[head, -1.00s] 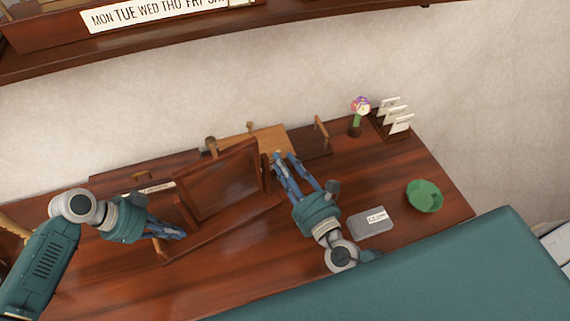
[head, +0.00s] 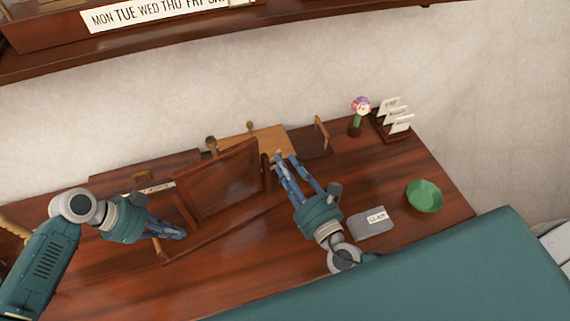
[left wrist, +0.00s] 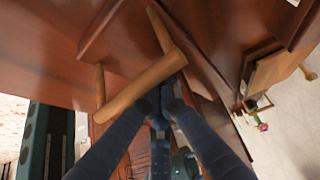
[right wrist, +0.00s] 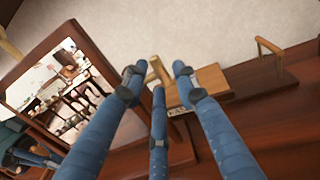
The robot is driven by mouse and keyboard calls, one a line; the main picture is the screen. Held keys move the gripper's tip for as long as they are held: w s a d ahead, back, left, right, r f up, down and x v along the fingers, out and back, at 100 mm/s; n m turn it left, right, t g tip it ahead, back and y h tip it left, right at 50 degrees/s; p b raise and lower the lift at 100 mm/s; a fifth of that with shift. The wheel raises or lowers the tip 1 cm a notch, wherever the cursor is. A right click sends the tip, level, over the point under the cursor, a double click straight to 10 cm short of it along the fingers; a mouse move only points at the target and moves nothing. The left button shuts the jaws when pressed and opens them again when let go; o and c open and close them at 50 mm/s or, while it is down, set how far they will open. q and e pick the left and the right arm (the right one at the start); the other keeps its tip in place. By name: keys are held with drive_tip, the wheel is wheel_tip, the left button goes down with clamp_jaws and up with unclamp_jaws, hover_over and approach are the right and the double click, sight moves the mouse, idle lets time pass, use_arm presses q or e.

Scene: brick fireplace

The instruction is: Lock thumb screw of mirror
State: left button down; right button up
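The mirror (head: 218,178) stands in a dark brown wooden frame on the desk, its back toward the head camera; its reflecting face (right wrist: 70,85) shows in the right wrist view. My right gripper (head: 287,157) is beside the frame's right post, with its fingers apart. In the right wrist view a light wooden knob (right wrist: 157,68), possibly the thumb screw, shows between the fingertips; I cannot tell whether they touch it. My left gripper (head: 184,235) is low at the frame's left side. Its fingertips are close together by a wooden bar (left wrist: 140,85), which partly hides them.
A grey box with a label (head: 371,221) and a green bowl (head: 424,196) are on the desk's right. A flower figure (head: 360,112) and a card holder (head: 392,123) stand at the back right. A wooden shelf (head: 180,48) hangs above. The desk's front middle is clear.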

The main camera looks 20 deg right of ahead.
drive_tip(key=s+d, duration=0.1)
drive_tip(key=s, duration=1)
drive_tip(key=shift+d, duration=0.4)
drive_tip(key=shift+o, duration=0.3)
drive_tip(key=shift+s, duration=0.1)
